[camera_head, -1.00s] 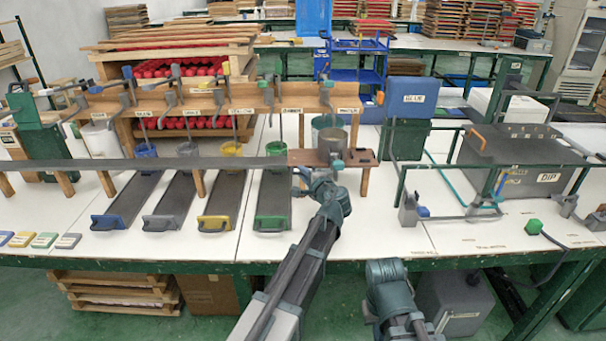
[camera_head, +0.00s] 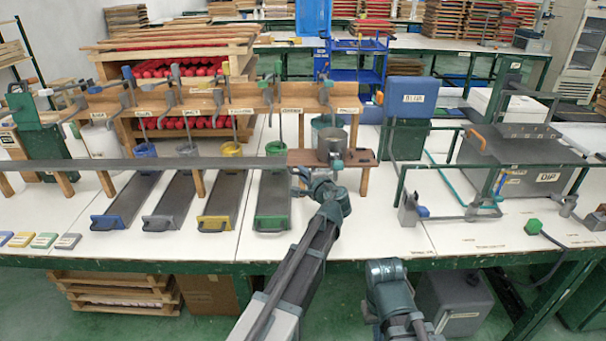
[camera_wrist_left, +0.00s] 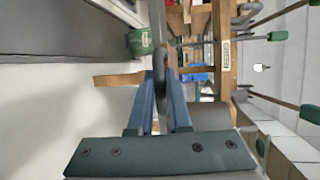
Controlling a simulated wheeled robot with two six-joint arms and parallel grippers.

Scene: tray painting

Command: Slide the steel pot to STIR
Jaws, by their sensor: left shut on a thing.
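The steel pot (camera_head: 330,143) stands upright on the small brown wooden shelf (camera_head: 361,157) at the right end of the long rail. My left gripper (camera_head: 336,162) is at the pot's near side, with its arm reaching up from the bottom middle. In the left wrist view, my left gripper's blue fingers (camera_wrist_left: 160,95) are shut on a dark curved handle (camera_wrist_left: 163,82). A grey rounded surface beside the fingers there looks like the pot (camera_wrist_left: 209,114). The sign above the pot (camera_head: 347,110) is too small to read. My right arm shows at the bottom, with its gripper out of view.
The grey rail (camera_head: 150,163) runs left from the shelf. A greenish bucket (camera_head: 322,122) is behind the steel pot. The blue box (camera_head: 412,98) and DIP tank (camera_head: 520,180) stand right.

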